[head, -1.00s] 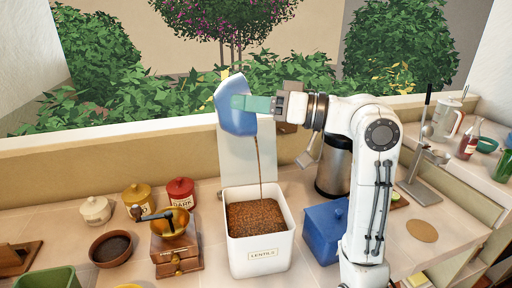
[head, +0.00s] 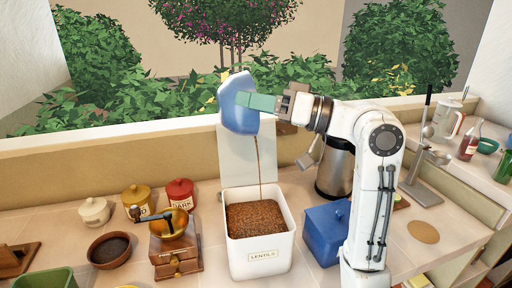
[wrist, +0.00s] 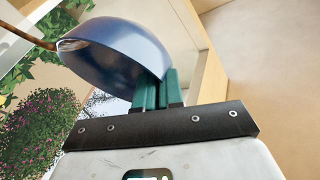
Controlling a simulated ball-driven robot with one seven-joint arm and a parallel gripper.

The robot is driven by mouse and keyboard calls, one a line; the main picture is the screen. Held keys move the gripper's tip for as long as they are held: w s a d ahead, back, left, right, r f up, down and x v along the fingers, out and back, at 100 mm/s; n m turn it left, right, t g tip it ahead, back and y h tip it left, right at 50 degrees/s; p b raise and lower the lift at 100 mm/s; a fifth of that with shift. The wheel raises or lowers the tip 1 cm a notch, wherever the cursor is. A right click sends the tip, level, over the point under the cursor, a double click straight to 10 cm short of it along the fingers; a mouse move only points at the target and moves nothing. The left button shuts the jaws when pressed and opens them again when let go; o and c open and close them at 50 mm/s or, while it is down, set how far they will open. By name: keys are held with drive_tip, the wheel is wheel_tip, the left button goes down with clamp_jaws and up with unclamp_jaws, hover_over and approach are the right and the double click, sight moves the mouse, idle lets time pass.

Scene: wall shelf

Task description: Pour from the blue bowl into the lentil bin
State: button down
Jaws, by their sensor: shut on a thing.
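The blue bowl (head: 238,108) is held high and steeply tilted above the lentil bin. My gripper (head: 258,102) is shut on its rim with green fingers. In the wrist view the green fingers (wrist: 156,92) pinch the edge of the bowl (wrist: 115,48). A thin brown stream (head: 257,160) falls from the bowl's lower lip into the lentil bin. The lentil bin (head: 260,263) is a white box labelled "LENTILS", its lid raised behind it. Brown lentils (head: 256,217) fill much of it. The inside of the bowl is mostly hidden.
A blue lidded box (head: 325,236) stands close right of the bin, with a dark metal canister (head: 335,170) behind it. A coffee grinder (head: 174,245) stands left, near a brown bowl (head: 109,249) and several small jars. A low wall runs behind the counter.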

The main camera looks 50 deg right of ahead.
sight(226, 106)
drive_tip(key=shift+s+d+m+t+b, duration=0.4)
drive_tip(key=shift+d+m+t+b, duration=0.2)
drive_tip(key=shift+t+b, duration=0.25)
drive_tip(key=shift+s+d+m+t+b, duration=0.35)
drive_tip(key=shift+d+m+t+b, duration=0.25)
drive_tip(key=shift+t+b, duration=0.25)
idle(1.3)
